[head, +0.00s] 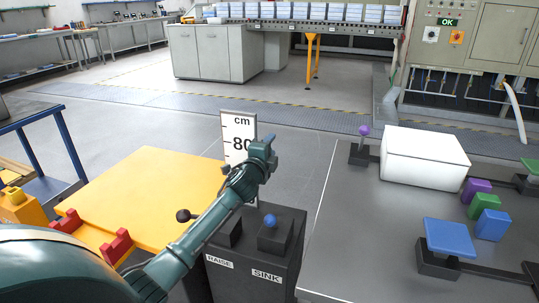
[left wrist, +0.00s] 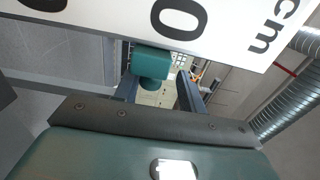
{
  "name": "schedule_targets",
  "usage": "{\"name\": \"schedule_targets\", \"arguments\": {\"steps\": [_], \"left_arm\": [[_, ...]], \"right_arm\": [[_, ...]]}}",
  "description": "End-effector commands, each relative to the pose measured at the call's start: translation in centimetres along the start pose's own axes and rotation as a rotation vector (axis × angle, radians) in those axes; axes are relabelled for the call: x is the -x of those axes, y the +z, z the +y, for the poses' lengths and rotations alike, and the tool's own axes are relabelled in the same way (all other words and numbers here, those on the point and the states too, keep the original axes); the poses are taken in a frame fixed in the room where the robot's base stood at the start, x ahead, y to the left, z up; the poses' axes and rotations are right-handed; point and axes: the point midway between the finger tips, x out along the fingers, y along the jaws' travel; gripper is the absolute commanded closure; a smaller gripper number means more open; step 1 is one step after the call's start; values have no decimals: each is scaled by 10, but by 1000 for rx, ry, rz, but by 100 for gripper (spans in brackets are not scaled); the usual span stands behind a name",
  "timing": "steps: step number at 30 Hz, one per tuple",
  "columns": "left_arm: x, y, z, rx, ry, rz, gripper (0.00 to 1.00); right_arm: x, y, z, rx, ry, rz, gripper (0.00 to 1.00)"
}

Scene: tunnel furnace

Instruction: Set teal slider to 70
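A tall white scale board (head: 238,135) marked "cm" and "80" stands just behind my left gripper. Its face fills the top of the left wrist view (left wrist: 195,22), with "0" and "cm" tilted there. The teal slider, a block with a rounded part below it (left wrist: 152,60), shows between the fingers in the left wrist view, close under the board's edge. My left gripper (head: 266,146) is raised in front of the board; its fingers look apart, with a gap beside the teal block at the right finger. In the head view the slider cannot be told from the teal gripper. My right gripper is not in view.
Below the arm stands a dark pedestal (head: 283,254) labelled "RAISE" and "SINK", with a blue ball knob (head: 270,221). A yellow table (head: 135,190) lies left. A grey table (head: 380,225) at right holds a white box (head: 422,160) and coloured blocks.

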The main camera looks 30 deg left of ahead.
Motion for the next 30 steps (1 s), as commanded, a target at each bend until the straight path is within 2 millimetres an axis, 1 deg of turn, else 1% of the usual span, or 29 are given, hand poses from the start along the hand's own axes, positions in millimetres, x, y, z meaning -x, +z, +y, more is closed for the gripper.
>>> {"name": "schedule_targets", "arguments": {"steps": [1, 12, 30], "left_arm": [[0, 0, -3, 0, -2, 1, 60], [2, -1, -3, 1, -1, 2, 60], [44, -1, -3, 2, 2, 1, 60]], "right_arm": [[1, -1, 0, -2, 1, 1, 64], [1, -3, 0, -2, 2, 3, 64], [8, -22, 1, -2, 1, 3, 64]]}}
